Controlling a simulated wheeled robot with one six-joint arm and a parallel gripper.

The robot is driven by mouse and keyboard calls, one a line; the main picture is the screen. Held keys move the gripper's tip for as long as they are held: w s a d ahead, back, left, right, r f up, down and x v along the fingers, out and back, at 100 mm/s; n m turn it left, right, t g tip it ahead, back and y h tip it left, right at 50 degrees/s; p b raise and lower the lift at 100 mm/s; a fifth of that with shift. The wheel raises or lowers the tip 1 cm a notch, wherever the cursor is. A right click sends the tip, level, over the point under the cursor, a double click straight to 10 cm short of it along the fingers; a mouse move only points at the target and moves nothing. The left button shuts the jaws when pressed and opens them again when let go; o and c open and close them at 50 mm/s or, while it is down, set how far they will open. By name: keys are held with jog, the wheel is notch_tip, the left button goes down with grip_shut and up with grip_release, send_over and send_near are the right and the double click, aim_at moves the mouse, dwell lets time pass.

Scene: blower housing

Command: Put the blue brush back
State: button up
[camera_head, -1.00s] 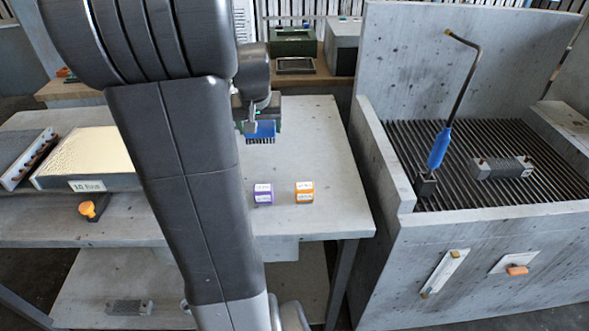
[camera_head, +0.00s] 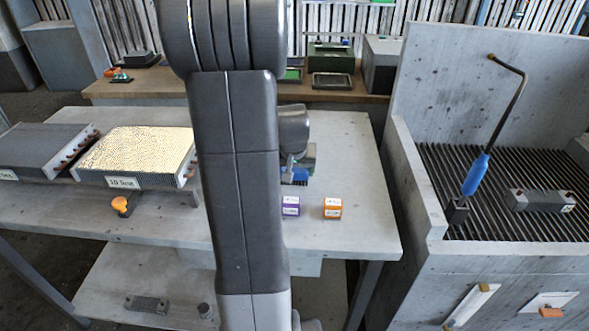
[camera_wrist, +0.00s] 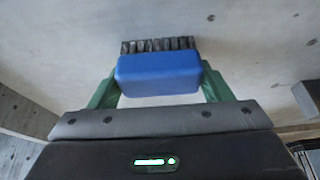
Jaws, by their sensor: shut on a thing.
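The blue brush (camera_wrist: 158,75) has a blue block body with dark bristles along its far edge. In the wrist view it sits between the green fingers of my gripper (camera_wrist: 160,88), which is shut on it. In the head view the brush (camera_head: 299,175) shows only in part, held above the grey table (camera_head: 355,160) behind a purple block. My arm hides much of it, and the gap beneath it is hard to judge.
A purple block (camera_head: 291,205) and an orange block (camera_head: 332,208) stand on the table. Filter panels (camera_head: 135,158) and an orange knob (camera_head: 119,203) are at left. At right is a walled grate (camera_head: 510,220) with a blue-handled wand (camera_head: 476,175).

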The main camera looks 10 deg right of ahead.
jog(key=shift+f, duration=0.15)
jog(key=o, duration=1)
jog(key=shift+r, duration=0.35)
jog(key=v, duration=1.1)
jog(key=shift+r, duration=0.3)
jog(key=shift+s+a, duration=0.1)
jog(key=shift+a, duration=0.05)
